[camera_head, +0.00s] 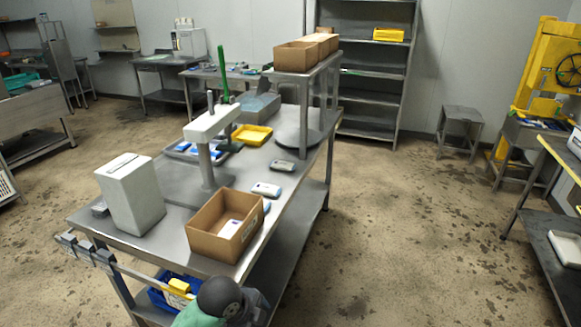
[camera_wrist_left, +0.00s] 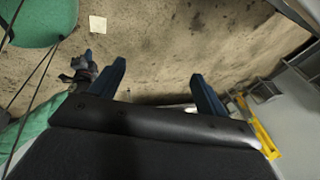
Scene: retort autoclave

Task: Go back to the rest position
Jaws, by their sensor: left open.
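My left gripper (camera_wrist_left: 158,70) shows in the left wrist view with its two dark blue fingers spread apart. Nothing is between them. Brown stained floor (camera_wrist_left: 165,40) lies beyond the fingertips. In the head view a dark rounded part and a green part stand at the bottom edge, in front of the steel table; they look like my own arm. The left fingers cannot be made out there.
The steel table (camera_head: 170,195) holds an open cardboard box (camera_head: 225,225), a white box (camera_head: 130,195) and a yellow tray (camera_head: 252,135). A blue bin (camera_head: 172,293) is below its near end. The floor (camera_head: 410,220) to its right is clear.

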